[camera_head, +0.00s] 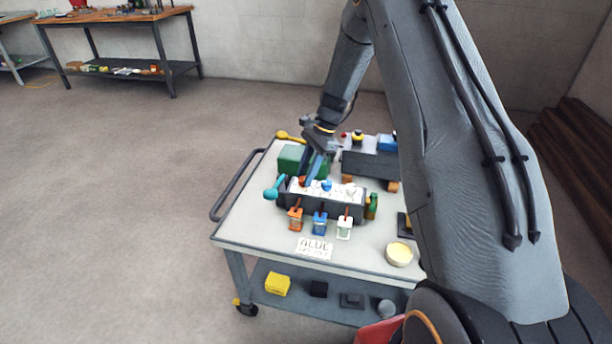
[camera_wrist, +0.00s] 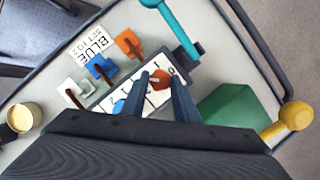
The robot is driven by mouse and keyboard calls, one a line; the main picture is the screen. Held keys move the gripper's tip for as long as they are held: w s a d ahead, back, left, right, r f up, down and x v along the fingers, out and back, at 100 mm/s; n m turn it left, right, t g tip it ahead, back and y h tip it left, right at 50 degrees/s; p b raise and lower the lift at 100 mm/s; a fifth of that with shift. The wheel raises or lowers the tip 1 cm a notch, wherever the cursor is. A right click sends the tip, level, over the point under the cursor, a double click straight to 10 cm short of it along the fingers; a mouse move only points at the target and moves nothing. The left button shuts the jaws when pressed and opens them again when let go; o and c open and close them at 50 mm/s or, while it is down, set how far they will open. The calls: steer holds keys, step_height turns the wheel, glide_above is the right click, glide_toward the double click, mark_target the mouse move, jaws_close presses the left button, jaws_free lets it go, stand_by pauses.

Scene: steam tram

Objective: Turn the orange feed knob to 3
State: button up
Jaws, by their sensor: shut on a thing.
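The orange feed knob (camera_wrist: 160,80) sits on a white dial panel (camera_wrist: 137,84) on top of a dark box. It also shows small in the head view (camera_head: 302,181), partly behind my gripper. My gripper (camera_wrist: 160,88) points down at the panel, one finger on each side of the knob, and is shut on it. A "0" is readable by the knob, near the panel's end; the other marks around it are small or covered by the fingers. Which mark the knob points at, I cannot tell. A blue knob (camera_head: 326,185) stands beside it, partly hidden in the wrist view.
The box stands on a grey cart (camera_head: 247,218). Orange (camera_wrist: 129,43), blue (camera_wrist: 100,68) and white (camera_wrist: 76,93) levers line its front. A teal-handled lever (camera_head: 274,190), green block (camera_wrist: 228,106), yellow knob (camera_head: 290,136), yellow-topped cup (camera_head: 399,253) and "BLUE SET TO 2" card (camera_wrist: 90,46) are close by.

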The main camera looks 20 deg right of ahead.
steer(key=n, duration=0.1)
steer(key=n+g+b, duration=0.1)
steer(key=n, duration=0.2)
steer(key=shift+w+n+g+h, duration=0.25)
steer(key=shift+n+g+h, duration=0.05)
steer(key=shift+n+h, duration=0.1)
steer(key=shift+a+n+g+h+b, duration=0.1)
steer(key=shift+n+g+h+b, duration=0.25)
steer(key=shift+n, duration=0.8)
steer(key=shift+a+n+g+h+b, duration=0.1)
steer(key=shift+n+g+h+b, duration=0.25)
steer(key=shift+n, duration=0.8)
steer(key=o, duration=1.1)
steer(key=shift+c, duration=0.2)
steer(key=b+v, duration=0.1)
steer(key=v, duration=0.6)
steer(key=shift+r, duration=0.35)
